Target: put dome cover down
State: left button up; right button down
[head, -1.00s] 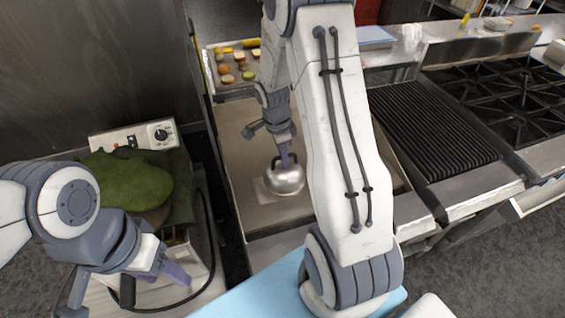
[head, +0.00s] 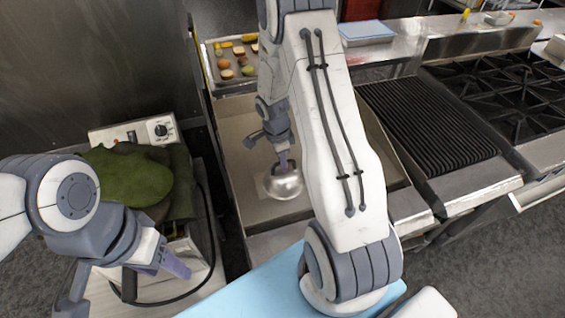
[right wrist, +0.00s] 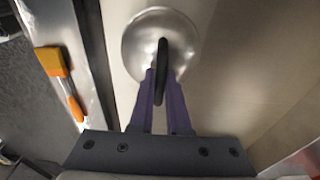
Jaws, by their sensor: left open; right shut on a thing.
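The dome cover (head: 284,188) is a small shiny silver dome with a dark loop handle. In the head view it is at or just above the flat griddle surface (head: 240,208); I cannot tell whether it touches. My right gripper (head: 284,160) is above it, shut on the handle. The right wrist view shows the dome (right wrist: 138,45) beyond the purple fingers (right wrist: 160,88), with the black handle between them. The dome hides what is directly under it. My left gripper (head: 172,268) is open and empty at the lower left, near the white appliance.
A tray of sliced food (head: 232,62) stands behind the griddle. A ribbed grill (head: 425,125) and burners (head: 510,90) are to the right. A green cloth-like item (head: 130,180) lies at left. An orange-handled tool (right wrist: 62,78) lies on the ledge in the wrist view.

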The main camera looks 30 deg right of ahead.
jog(key=shift+f, duration=0.25)
jog(key=c, duration=0.9)
grip_release()
